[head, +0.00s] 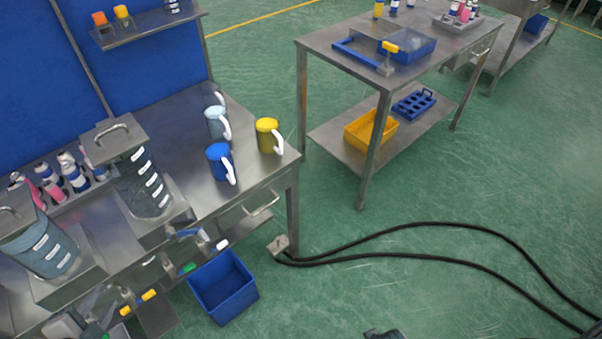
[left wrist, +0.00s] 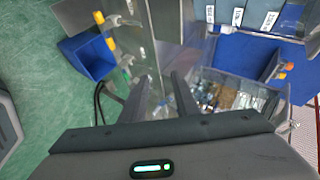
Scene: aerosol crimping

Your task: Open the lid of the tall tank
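The tall tank (head: 146,188) stands on the steel bench at the left in the head view. It is a grey cylinder with several white labels down its side. Its square steel lid (head: 118,144) with an arched handle (head: 112,129) sits on top, and the lid looks closed. My left gripper (head: 68,326) is partly seen at the bottom left, low in front of the bench and apart from the lid. In the left wrist view its two fingers (left wrist: 147,95) are spread with nothing clearly held between them. A dark piece at the bottom edge of the head view may be my right gripper; its fingers are hidden.
A second, shorter tank (head: 45,250) with a handled lid stands nearer on the left. Bottles (head: 72,172) stand behind the tanks. Blue, yellow and pale jugs (head: 220,164) stand to the right. Taps and a blue bin (head: 223,287) are at the bench front. Hoses (head: 430,258) cross the floor.

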